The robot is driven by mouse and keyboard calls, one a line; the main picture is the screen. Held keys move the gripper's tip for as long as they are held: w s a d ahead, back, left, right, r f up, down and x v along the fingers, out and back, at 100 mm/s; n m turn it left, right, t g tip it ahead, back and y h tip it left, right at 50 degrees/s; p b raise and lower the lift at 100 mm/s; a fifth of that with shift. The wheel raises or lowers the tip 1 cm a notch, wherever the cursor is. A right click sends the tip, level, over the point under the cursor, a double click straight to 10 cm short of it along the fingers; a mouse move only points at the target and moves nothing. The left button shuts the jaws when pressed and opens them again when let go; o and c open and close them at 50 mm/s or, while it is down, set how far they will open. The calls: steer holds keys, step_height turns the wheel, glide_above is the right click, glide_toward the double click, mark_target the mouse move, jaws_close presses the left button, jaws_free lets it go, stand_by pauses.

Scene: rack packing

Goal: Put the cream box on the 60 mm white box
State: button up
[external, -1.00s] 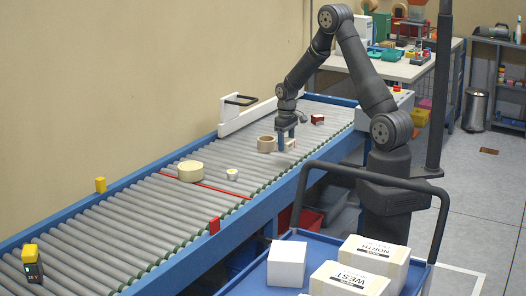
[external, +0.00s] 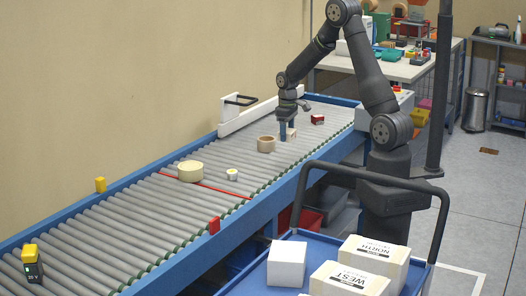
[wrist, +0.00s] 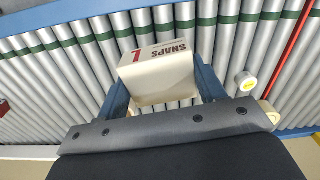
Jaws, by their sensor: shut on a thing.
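The cream box (wrist: 158,78), printed "SNAPS" with a red mark, sits between the blue fingers of my gripper (external: 287,131) in the wrist view. My gripper is shut on it. In the external view the box (external: 292,133) is small and partly hidden by the fingers, over the far part of the roller conveyor. A plain white box (external: 286,264), which looks like the 60 mm white box, stands on the blue cart at the bottom, well away from my gripper. Its top is bare.
A tan tape roll (external: 266,144), a cream roll (external: 190,172), a small white roll (external: 231,174) and a dark red box (external: 317,119) lie on the conveyor (external: 130,222). Boxes marked NORTH (external: 374,262) and WEST (external: 347,281) stand beside the white box. The cart's dark handle (external: 372,174) rises between.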

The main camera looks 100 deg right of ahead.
steer(key=w+a+r+n, duration=0.2)
steer(key=w+a+n, duration=0.1)
steer(key=w+a, duration=0.5)
steer(key=w+a+r+n, duration=0.2)
steer(key=w+a, duration=0.4)
steer(key=w, duration=0.5)
steer(key=w+a+r+n, duration=0.2)
steer(key=w+a, duration=0.3)
steer(key=a, duration=0.5)
steer(key=w+a+r+n, duration=0.1)
steer(key=w+a+n, duration=0.3)
steer(key=a, duration=0.7)
steer(key=w+a+r+n, duration=0.2)
steer(key=a+r, duration=0.1)
steer(key=a, duration=1.4)
steer(key=n, duration=0.4)
glide_above(288, 251)
steer(key=f, duration=0.3)
steer(key=shift+d+f, duration=0.25)
steer(key=shift+d, duration=0.1)
steer(key=shift+a+f, duration=0.35)
steer(key=shift+f, duration=1.85)
